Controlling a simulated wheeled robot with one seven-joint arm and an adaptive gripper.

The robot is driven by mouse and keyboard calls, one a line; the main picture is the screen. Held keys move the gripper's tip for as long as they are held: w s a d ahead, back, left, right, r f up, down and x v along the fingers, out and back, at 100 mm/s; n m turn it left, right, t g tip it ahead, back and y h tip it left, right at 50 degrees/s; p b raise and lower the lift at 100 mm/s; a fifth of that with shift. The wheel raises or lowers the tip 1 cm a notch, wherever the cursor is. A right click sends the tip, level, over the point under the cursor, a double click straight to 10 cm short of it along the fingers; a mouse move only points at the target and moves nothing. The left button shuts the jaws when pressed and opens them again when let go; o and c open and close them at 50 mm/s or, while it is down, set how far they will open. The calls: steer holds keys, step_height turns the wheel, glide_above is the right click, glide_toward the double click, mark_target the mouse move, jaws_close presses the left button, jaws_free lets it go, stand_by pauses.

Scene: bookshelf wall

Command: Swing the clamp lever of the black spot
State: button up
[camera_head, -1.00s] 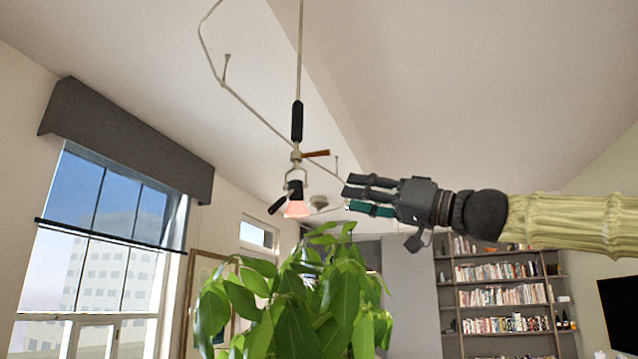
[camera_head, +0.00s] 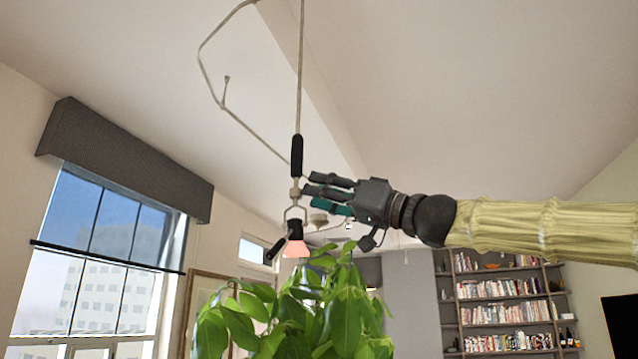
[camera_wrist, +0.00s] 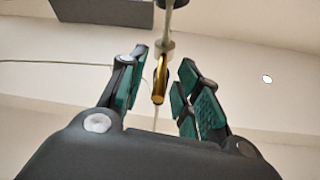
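The black spot (camera_head: 295,230) hangs on a thin pole, its lit pinkish face pointing down. Above it is a pale clamp (camera_head: 295,192) under a black grip. The clamp lever is hidden behind my fingers in the head view. In the wrist view the brass-coloured lever (camera_wrist: 160,80) points toward me, between my fingers and apart from both. My gripper (camera_head: 312,192) is right of the clamp, with its fingertips close to it. The wrist view shows my gripper (camera_wrist: 157,85) open, with green finger pads on both sides of the lever.
A leafy plant (camera_head: 300,315) stands below the spot. A thin bent rod (camera_head: 235,95) runs from the upper left toward the clamp. A window (camera_head: 105,230) is at left and a bookshelf (camera_head: 505,300) at right. The air right of the pole above my arm is free.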

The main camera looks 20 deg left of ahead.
steer(key=shift+a+r, duration=0.15)
steer(key=shift+a, duration=0.25)
jaws_close()
